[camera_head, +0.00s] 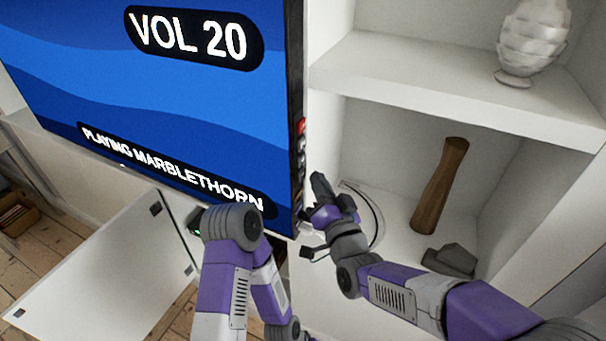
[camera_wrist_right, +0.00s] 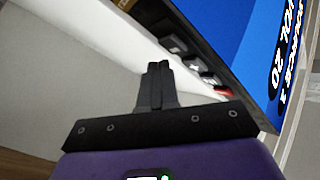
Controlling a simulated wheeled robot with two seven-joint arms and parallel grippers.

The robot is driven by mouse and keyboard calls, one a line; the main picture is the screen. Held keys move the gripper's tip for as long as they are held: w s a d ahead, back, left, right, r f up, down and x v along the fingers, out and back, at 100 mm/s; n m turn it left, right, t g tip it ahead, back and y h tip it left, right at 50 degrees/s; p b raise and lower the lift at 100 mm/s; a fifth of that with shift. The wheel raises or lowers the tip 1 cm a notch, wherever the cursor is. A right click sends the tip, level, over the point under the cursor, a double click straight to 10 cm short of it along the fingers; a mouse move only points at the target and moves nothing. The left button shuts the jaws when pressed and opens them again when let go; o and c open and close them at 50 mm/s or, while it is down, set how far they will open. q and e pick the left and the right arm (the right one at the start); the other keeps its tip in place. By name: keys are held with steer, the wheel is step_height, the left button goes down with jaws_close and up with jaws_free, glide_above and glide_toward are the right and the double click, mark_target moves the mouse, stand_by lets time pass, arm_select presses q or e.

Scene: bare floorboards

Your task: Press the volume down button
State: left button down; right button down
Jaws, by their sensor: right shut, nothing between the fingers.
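The television (camera_head: 150,110) fills the upper left of the head view; its screen reads "VOL 20" and "PLAYING MARBLETHORN". A column of buttons runs down its right side edge, with a red button (camera_head: 301,127) on top and dark buttons (camera_head: 301,158) below. In the right wrist view the dark buttons (camera_wrist_right: 190,63) and red button (camera_wrist_right: 222,91) form a slanted row; their symbols are too blurred to read. My right gripper (camera_head: 320,185) is shut and empty beside the lower buttons. Its fingertips (camera_wrist_right: 158,67) show near the row's far end; contact cannot be told. My left gripper's fingers are hidden.
A white shelf unit (camera_head: 420,80) stands right of the television. It holds a white vase (camera_head: 532,40) above, and a brown wooden object (camera_head: 440,185) and a grey object (camera_head: 450,260) below. A white panel (camera_head: 100,275) lies open at lower left above the floorboards.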

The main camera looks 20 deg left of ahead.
stand_by(0.5)
steer(key=shift+a+b, duration=0.4)
steer(key=shift+a, duration=0.05)
steer(key=shift+a, duration=0.4)
stand_by(0.6)
steer(key=shift+d+b, duration=0.1)
steer(key=shift+b, duration=0.25)
steer(key=shift+d+b, duration=0.5)
steer(key=shift+d, duration=0.25)
steer(key=shift+d, duration=0.1)
